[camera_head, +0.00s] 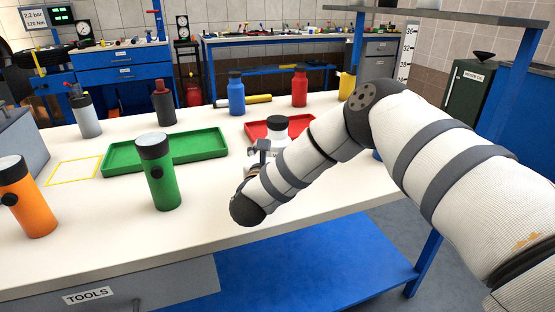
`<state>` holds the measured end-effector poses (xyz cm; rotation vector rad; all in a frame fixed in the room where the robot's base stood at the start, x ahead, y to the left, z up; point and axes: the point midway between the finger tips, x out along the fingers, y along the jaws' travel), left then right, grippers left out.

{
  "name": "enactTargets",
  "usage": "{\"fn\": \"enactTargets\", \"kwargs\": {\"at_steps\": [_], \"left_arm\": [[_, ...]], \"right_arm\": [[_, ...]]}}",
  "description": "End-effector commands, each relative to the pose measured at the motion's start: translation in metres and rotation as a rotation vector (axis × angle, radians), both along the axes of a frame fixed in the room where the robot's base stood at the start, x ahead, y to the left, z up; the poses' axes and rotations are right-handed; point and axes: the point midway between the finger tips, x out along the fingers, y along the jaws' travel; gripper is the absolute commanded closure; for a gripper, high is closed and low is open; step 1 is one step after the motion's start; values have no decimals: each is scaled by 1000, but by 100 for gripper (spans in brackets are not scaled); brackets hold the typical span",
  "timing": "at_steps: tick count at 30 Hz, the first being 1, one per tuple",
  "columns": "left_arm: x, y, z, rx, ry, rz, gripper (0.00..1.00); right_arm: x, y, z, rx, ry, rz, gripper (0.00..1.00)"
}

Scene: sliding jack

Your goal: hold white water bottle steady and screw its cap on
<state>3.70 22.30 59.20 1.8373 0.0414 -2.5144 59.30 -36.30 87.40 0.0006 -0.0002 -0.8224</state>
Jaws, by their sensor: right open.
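A white bottle (279,137) with a black top (277,122) stands on the workbench right of centre. My right forearm and wrist cover most of its lower body. I cannot tell whether the black top is seated on the neck. My right arm reaches in from the right, and its wrist hangs in front of the bottle. The right gripper (261,150) is open and shows only in small part, at the bottle's left side. I cannot tell whether it touches the bottle. My left gripper is not in view.
A green bottle (159,175) and an orange bottle (26,198) stand near the front left. A green tray (112,161) and a red tray (254,129) lie behind. Blue (236,95) and red (300,88) bottles stand at the back. The front middle of the workbench (205,215) is clear.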

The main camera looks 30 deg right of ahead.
Motion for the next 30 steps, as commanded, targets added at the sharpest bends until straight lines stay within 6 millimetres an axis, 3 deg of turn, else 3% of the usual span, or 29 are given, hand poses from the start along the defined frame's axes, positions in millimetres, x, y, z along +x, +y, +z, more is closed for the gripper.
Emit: {"fn": "enactTargets", "kwargs": {"at_steps": [6, 14, 23, 26, 30], "left_arm": [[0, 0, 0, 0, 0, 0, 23], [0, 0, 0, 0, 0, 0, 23], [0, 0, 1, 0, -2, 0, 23], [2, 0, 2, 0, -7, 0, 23], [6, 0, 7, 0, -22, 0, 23]], "right_arm": [[0, 0, 0, -1, -1, 0, 21], [0, 0, 0, 0, 0, 0, 79], [0, 0, 3, -1, -2, -1, 79], [0, 0, 12, -1, -5, -1, 79], [0, 0, 38, 0, -9, -1, 79]]}}
